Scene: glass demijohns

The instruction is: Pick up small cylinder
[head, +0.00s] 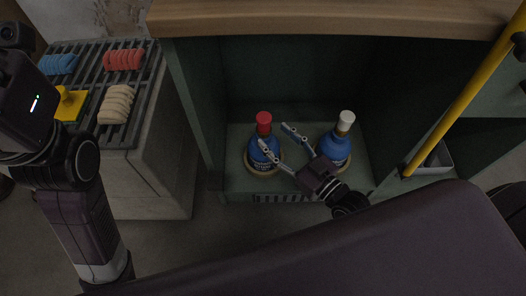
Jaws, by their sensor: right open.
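I see no thing that is plainly a lone small cylinder. Two blue bottles stand upright in the green cabinet. The left bottle (264,158) has a red cap (264,118) and a pale label, and the right bottle (337,145) has a white cap (346,117). My right gripper (273,136) is open and empty, its fingers pointing up and left. Its lower finger crosses in front of the red-capped bottle; its upper finger lies between the two bottles in the picture. I cannot tell whether it touches. My left arm stands at the left; its fingertips do not show.
The cabinet (197,110) has side walls and a wooden top (330,17) close around the bottles. A slatted rack (150,85) at left holds blue, red and cream items and a yellow one. A yellow pole (465,95) slants at right, beside a grey tray (438,157).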

